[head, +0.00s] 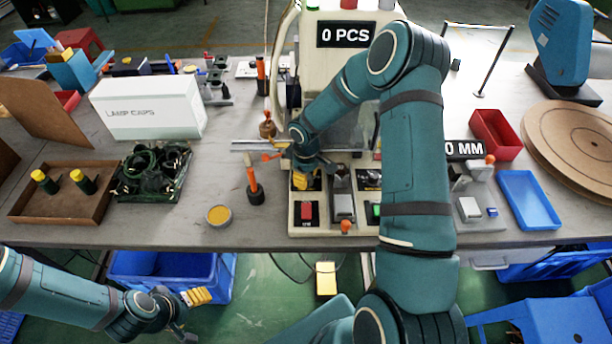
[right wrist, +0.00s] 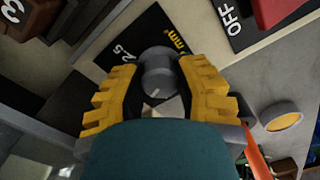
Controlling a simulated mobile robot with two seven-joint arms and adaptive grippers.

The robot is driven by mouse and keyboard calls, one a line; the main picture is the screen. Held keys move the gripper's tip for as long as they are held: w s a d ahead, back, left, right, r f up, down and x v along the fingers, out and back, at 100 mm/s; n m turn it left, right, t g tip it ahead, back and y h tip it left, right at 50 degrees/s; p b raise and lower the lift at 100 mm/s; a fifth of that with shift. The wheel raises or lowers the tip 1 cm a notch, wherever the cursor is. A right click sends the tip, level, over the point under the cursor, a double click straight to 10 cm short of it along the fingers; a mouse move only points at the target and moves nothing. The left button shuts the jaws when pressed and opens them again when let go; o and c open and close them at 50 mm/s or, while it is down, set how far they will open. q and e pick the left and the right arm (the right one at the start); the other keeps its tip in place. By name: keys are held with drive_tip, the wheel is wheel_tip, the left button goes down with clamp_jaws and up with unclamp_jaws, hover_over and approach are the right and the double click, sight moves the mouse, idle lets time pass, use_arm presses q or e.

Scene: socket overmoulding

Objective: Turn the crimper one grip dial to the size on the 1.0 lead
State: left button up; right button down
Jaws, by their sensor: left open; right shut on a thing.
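In the right wrist view a grey round dial (right wrist: 158,58) with a pale pointer mark sits on a black plate (right wrist: 118,50). The plate shows "2.5" and yellow "mm²" lettering; other figures are hidden by the fingers. My right gripper (head: 303,182) has its yellow fingers closed on either side of the dial. In the head view it reaches down onto the bench machine (head: 292,222), and the dial is hidden there. My left gripper (head: 198,299) is open and empty, low in front of the table edge. I cannot pick out the 1.0 lead.
The machine carries a red button (head: 307,210) and an orange knob (head: 346,227). An orange-handled tool (head: 253,182) and a round yellow-topped tin (head: 218,215) stand left of it. A white box (head: 148,106) and brown tray (head: 62,209) are further left. A blue tray (head: 529,199) lies right.

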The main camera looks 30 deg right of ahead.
drive_tip(key=n, duration=0.4)
drive_tip(key=shift+p, duration=0.35)
drive_tip(key=shift+a+n+p, duration=0.1)
drive_tip(key=shift+n+p, duration=0.25)
drive_tip(key=shift+n, duration=1.75)
drive_tip(key=c, duration=0.6)
unclamp_jaws()
drive_tip(key=shift+r, duration=0.1)
